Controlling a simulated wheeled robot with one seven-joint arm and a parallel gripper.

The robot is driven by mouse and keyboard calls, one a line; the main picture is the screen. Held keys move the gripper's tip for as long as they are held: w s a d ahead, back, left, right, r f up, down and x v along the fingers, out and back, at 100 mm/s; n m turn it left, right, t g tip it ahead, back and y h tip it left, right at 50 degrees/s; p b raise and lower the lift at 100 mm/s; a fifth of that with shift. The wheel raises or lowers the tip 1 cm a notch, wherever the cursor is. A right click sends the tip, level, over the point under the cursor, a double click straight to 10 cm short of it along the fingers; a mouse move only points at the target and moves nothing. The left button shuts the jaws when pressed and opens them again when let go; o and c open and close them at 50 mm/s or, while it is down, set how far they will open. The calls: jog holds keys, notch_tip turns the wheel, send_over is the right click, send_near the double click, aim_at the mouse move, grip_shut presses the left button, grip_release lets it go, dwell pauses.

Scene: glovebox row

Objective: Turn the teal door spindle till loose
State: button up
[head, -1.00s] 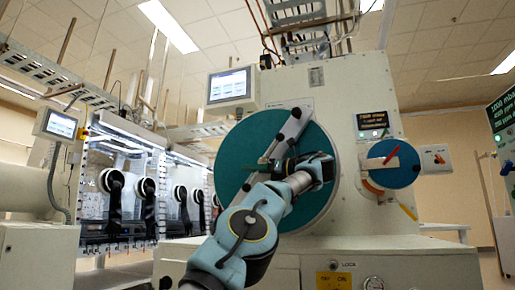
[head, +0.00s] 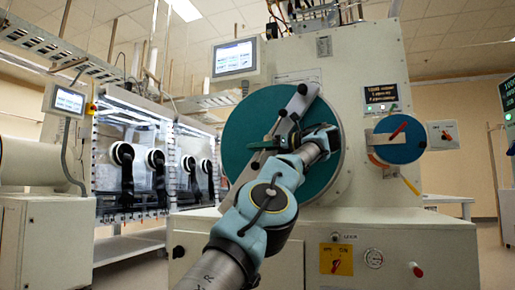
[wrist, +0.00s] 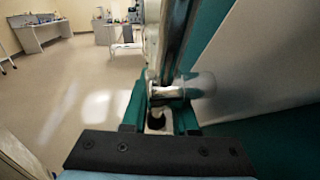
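The large round teal door (head: 240,125) stands upright on the pale cabinet in the head view. A grey bar (head: 297,105) slants across its face, upper end to the right. My gripper (head: 262,151) is at the lower part of this bar, in front of the door, and my wrist partly hides the door's middle. In the wrist view my gripper's teal fingers (wrist: 160,113) stand apart. A shiny metal rod (wrist: 178,90) crosses at their tips, and a pale and dark end shows between them. Whether the fingers press on it cannot be told. The spindle's hub is hidden.
A small blue disc with a red pointer (head: 398,140) is right of the door. A screen (head: 235,57) hangs above left, and a yellow switch plate (head: 336,259) sits below. Glovebox windows (head: 130,160) line the left. Open floor (wrist: 70,95) shows in the wrist view.

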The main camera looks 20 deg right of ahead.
jog(key=p+v, duration=0.3)
jog(key=v, duration=0.7)
jog(key=shift+s+d, duration=0.25)
jog(key=shift+d, duration=0.05)
dwell(0.6)
